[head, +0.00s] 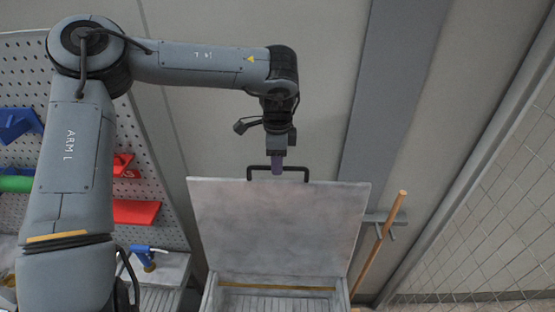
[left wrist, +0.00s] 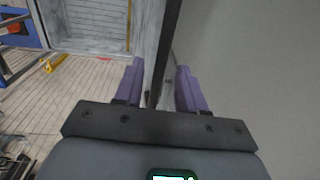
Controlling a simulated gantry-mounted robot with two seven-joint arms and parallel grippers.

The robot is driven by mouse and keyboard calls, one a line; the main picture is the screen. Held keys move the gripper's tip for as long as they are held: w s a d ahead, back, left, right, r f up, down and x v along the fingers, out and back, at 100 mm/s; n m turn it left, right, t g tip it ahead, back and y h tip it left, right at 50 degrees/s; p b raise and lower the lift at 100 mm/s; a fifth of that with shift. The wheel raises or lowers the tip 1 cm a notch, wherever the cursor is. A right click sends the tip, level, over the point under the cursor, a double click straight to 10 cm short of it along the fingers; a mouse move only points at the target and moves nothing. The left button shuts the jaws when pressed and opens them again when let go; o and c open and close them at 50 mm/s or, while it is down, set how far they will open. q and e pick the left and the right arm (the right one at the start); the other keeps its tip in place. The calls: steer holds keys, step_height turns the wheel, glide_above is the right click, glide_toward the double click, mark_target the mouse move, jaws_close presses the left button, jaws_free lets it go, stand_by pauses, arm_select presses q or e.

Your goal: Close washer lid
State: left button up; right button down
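The washer lid (head: 275,228) is a worn grey panel standing open and raised above the washer (head: 209,294). A black handle (head: 297,168) runs along the lid's top edge. My left gripper (head: 278,168) comes down from above at the middle of the handle. In the left wrist view the purple fingers of my left gripper (left wrist: 160,68) stand apart, with the dark handle bar (left wrist: 166,50) passing between them and gaps showing on both sides. The washer's open tub (left wrist: 95,28) shows at the upper left there. My right gripper is in neither view.
A pegboard (head: 150,175) with red, blue and green items stands at the left. A wooden pole (head: 378,240) leans at a bracket to the right of the lid. A wire mesh fence (head: 500,220) is at the far right. A wall stands behind the lid.

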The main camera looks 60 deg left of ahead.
arm_select(q)
steer(key=shift+f, duration=0.35)
steer(key=shift+c, duration=0.3)
jaws_close()
